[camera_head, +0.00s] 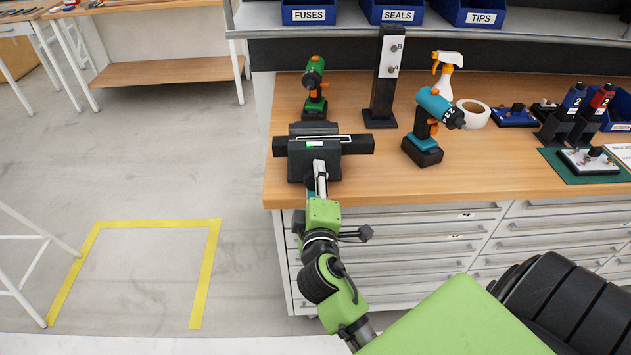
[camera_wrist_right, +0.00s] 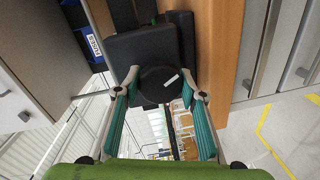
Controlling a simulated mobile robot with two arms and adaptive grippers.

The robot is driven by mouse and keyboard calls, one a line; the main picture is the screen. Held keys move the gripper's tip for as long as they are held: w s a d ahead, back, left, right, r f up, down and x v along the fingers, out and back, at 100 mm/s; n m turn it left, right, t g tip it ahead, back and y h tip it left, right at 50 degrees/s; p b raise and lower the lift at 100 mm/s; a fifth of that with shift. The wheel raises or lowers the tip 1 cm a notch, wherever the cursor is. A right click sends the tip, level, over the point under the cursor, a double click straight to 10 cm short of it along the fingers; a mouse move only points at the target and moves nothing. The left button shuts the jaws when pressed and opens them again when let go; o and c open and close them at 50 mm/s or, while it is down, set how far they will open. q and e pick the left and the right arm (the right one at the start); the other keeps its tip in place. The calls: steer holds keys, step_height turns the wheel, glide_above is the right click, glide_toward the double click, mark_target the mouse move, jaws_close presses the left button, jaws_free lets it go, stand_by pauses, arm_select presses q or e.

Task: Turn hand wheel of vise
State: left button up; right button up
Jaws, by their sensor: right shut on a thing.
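The dark vise (camera_head: 350,146) is at the left front edge of the wooden workbench, and its dark body also shows in the right wrist view (camera_wrist_right: 135,48). Its round black hand wheel (camera_wrist_right: 155,88), with a small white mark, is on the face toward my gripper. My right gripper (camera_wrist_right: 163,86) is shut on the hand wheel, one teal finger at each side. In the head view my right gripper (camera_head: 319,172) reaches the vise's front, and the wheel cannot be made out clearly there. My left gripper is not in view.
On the bench (camera_head: 380,184) stand a green drill (camera_head: 314,80) behind the vise, a black post (camera_head: 386,75), a teal drill (camera_head: 436,108) to the right and a spray bottle (camera_head: 445,78). Drawers (camera_head: 420,245) lie below the bench. The floor to the left is open.

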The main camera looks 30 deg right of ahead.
steer(key=o, duration=1.1)
